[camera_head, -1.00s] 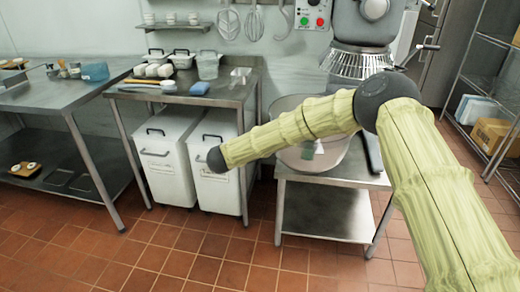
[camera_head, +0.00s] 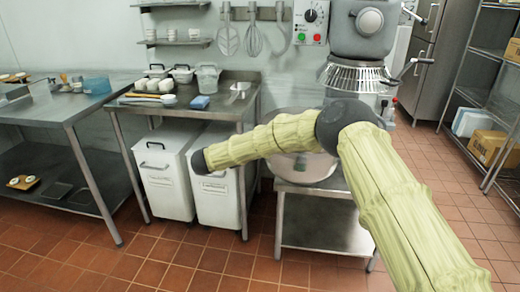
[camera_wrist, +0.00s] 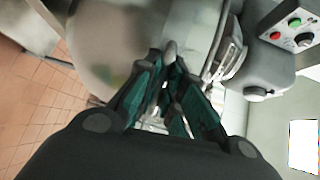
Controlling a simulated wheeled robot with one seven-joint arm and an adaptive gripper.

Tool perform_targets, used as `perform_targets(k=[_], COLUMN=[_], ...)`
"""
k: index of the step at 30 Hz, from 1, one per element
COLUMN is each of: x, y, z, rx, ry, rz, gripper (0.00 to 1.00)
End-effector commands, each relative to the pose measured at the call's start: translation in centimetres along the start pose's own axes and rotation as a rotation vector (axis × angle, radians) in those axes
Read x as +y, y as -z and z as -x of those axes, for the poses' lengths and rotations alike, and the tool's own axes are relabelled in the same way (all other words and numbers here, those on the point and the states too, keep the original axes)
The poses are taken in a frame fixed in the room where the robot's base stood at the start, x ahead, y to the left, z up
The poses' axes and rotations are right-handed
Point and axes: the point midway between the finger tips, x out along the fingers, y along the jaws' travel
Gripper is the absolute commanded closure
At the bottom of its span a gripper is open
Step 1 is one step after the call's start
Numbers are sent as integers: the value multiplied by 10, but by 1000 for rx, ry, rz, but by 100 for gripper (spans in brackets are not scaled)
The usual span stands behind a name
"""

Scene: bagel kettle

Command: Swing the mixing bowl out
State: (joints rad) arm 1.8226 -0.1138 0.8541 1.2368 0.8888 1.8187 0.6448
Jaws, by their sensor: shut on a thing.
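The mixing bowl (camera_head: 308,172) is a large steel bowl under the mixer (camera_head: 362,35), on the low steel stand. My arm crosses in front of it and hides much of its rim. In the wrist view the bowl (camera_wrist: 105,45) fills the upper left as a blurred, pale curved surface. My gripper (camera_wrist: 168,75) is close beside the bowl there, with its teal-padded fingers drawn together on a small grey handle (camera_wrist: 170,48) at the bowl's edge. The fingers partly hide the grip. I cannot make out my gripper in the head view.
The mixer's wire guard (camera_head: 352,76) hangs just above the bowl. White bins (camera_head: 165,172) stand under the worktable (camera_head: 225,103) at left. A wire rack (camera_head: 490,100) with boxes is at right. The tiled floor in front is clear.

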Motion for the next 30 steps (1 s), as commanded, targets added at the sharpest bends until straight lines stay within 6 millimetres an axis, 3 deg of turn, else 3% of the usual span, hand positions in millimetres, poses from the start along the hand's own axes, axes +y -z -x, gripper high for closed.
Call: perform_targets(k=[1, 2, 5, 17, 23, 30], x=[-2, -2, -2, 0, 0, 0], y=[0, 0, 0, 0, -1, -1], z=[-2, -2, -2, 4, 30, 75], rx=[1, 1, 1, -1, -3, -3], ry=[2, 2, 2, 0, 0, 1], rz=[-2, -2, -2, 0, 0, 0], gripper=[100, 85, 68, 68, 68, 68])
